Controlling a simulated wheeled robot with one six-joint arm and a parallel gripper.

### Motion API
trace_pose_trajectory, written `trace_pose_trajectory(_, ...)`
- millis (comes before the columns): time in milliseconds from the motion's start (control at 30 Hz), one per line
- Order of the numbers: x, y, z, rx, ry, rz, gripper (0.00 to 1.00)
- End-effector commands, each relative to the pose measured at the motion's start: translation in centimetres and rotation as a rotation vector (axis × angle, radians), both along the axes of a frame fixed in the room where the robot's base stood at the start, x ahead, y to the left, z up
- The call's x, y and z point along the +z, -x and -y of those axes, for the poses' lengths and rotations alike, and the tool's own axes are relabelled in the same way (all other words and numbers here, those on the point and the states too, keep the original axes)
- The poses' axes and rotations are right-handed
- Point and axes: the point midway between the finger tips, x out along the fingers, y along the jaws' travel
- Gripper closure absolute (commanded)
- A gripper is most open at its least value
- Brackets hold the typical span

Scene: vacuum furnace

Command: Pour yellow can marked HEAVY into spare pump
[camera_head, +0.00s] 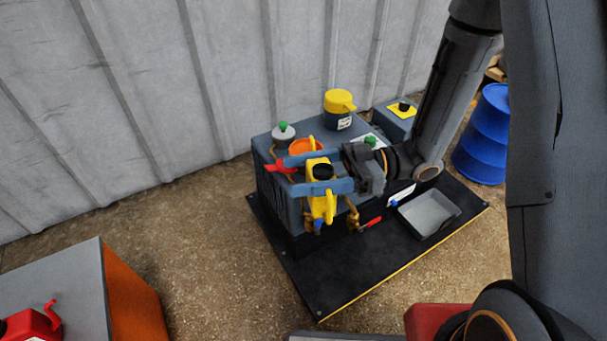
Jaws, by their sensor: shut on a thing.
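My gripper (291,175) has two blue fingers shut on a yellow can (318,202) with a black cap. The can is held over the front part of a dark grey pump block (277,196). Any marking on the can is not readable. An orange ring-shaped opening (299,147) shows on the block's top, partly hidden by the upper finger and the can. I cannot tell if the can touches the block, or which label the pump bears.
The block stands on a black base plate (300,282) with a grey tray (430,214). A yellow-topped canister (340,102) stands at the block's back. A blue barrel (484,137) is at right. A red can (31,325) sits on an orange-sided cabinet (130,300) at lower left.

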Motion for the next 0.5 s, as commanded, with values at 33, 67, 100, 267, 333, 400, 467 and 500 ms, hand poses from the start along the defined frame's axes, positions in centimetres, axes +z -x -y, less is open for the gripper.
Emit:
trace_pose_trajectory(33,-0.03,-0.12,-0.03,0.000,-0.001,-0.001,0.71)
trace_pose_trajectory(67,-0.05,-0.18,-0.04,0.000,0.000,-0.002,0.71)
trace_pose_trajectory(100,-0.07,-0.25,-0.06,0.000,0.000,-0.004,0.71)
trace_pose_trajectory(267,-0.17,-0.54,-0.14,0.000,0.001,-0.008,0.71)
trace_pose_trajectory(333,-0.23,-0.67,-0.17,0.000,0.001,-0.010,0.71)
trace_pose_trajectory(400,-0.27,-0.79,-0.20,0.000,0.002,-0.013,0.71)
trace_pose_trajectory(467,-0.30,-0.90,-0.22,0.000,0.003,-0.015,0.71)
trace_pose_trajectory(500,-0.33,-0.97,-0.24,0.000,0.003,-0.017,0.71)
